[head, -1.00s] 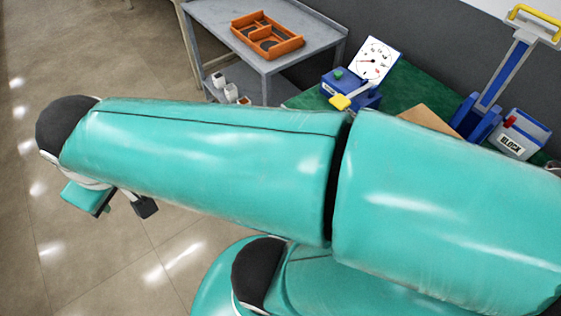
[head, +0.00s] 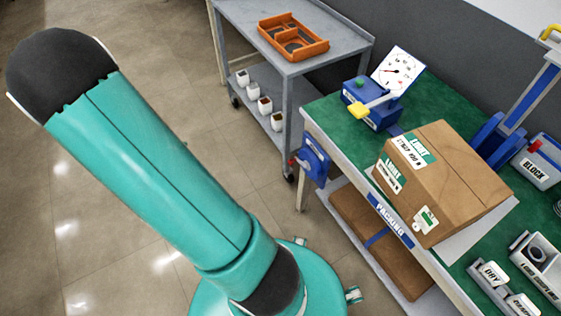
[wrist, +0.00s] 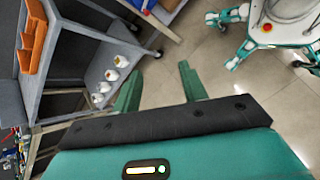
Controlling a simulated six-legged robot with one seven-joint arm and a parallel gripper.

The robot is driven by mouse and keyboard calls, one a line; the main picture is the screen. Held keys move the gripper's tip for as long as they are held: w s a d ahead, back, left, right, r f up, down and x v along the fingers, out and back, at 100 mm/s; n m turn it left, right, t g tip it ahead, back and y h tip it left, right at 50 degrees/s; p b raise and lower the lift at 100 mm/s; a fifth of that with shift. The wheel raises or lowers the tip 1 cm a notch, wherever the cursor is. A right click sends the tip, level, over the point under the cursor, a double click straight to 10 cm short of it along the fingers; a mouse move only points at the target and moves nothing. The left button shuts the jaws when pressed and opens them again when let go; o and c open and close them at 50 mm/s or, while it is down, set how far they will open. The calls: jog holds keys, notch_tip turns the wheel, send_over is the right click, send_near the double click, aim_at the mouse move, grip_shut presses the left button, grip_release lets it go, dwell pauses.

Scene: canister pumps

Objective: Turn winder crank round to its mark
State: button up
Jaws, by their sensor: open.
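A blue unit (head: 314,161) with a small red knob (head: 292,161) is fixed to the near-left end of the packing bench; it looks like the winder and its crank. Its mark is too small to make out. A blue and red part (wrist: 143,5), probably the same unit, shows at the top edge of the wrist view. My gripper (wrist: 160,85) is open and empty in the wrist view, with floor between its fingers, apart from the blue part. In the head view my gripper is out of sight.
The bench (head: 330,125) carries a dial box with a yellow lever (head: 359,110), a carton (head: 450,175) and a BLOCK box (head: 537,165). A grey cart (head: 345,45) with an orange tray (head: 293,38) and several small pots stands behind.

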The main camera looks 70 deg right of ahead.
jog(key=s+d+f+n+g+h, duration=0.4)
jog(key=d+f, duration=0.6)
jog(key=f, duration=0.5)
jog(key=n+g+h, duration=0.1)
jog(key=n+h, duration=0.2)
jog(key=n, duration=0.1)
send_near(289, 163)
jog(key=x, duration=0.9)
jog(key=shift+d, duration=0.15)
jog(key=shift+c, duration=0.2)
grip_shut()
